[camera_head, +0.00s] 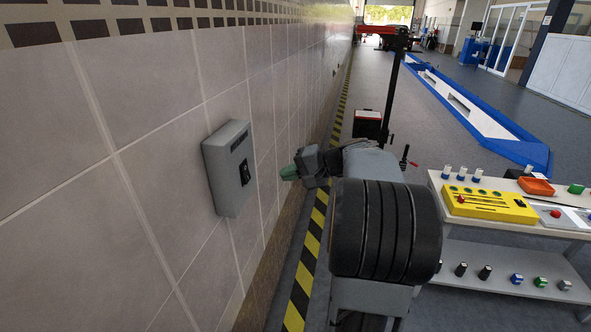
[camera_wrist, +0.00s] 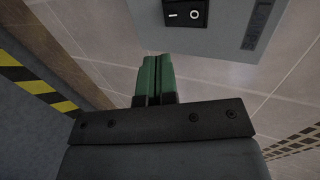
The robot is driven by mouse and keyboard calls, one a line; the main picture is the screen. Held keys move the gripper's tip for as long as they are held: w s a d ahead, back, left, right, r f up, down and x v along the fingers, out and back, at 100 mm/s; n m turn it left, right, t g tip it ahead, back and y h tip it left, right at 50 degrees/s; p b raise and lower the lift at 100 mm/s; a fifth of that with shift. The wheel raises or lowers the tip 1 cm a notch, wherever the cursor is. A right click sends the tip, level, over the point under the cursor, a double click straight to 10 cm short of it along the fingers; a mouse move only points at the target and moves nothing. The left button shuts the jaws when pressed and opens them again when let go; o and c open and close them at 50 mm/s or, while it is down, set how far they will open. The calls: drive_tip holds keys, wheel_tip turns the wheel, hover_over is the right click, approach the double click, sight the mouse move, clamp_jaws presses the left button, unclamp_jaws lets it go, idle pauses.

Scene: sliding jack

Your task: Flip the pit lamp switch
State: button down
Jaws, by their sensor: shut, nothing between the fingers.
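The pit lamp switch is a black rocker (camera_head: 245,172) on a grey wall box (camera_head: 222,163) fixed to the tiled wall at the left. In the wrist view the rocker (camera_wrist: 186,13) shows white "I" and "O" marks at the top of the picture, on the underside-lit grey box (camera_wrist: 225,38). Which side is pressed in is hard to tell. My gripper (camera_head: 287,173) has green fingers, shut and empty, pointing left at the wall, a little right of the box and apart from it. In the wrist view the fingers (camera_wrist: 154,60) lie below and left of the rocker.
A workbench (camera_head: 437,180) with a yellow tool tray (camera_head: 490,205) and small parts stands at the right. A yellow-black floor stripe (camera_head: 297,300) runs along the wall. A blue-edged pit (camera_head: 480,115) lies farther back.

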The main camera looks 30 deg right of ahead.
sight(248, 174)
drive_tip(key=x, duration=0.3)
drive_tip(key=p+x, duration=0.1)
drive_tip(key=x, duration=0.2)
drive_tip(key=r+x, duration=0.1)
drive_tip(key=x, duration=0.2)
drive_tip(key=shift+w+a+p, duration=0.2)
drive_tip(key=shift+w+p, duration=0.05)
drive_tip(key=shift+p, duration=0.05)
drive_tip(key=shift+w+a+f+t+b, duration=0.2)
drive_tip(key=shift+t+b, duration=0.1)
drive_tip(key=shift+b, duration=0.9)
drive_tip(key=shift+r, duration=0.2)
drive_tip(key=shift+r+p, duration=0.55)
drive_tip(key=shift+r, duration=0.3)
drive_tip(key=shift+d, duration=0.1)
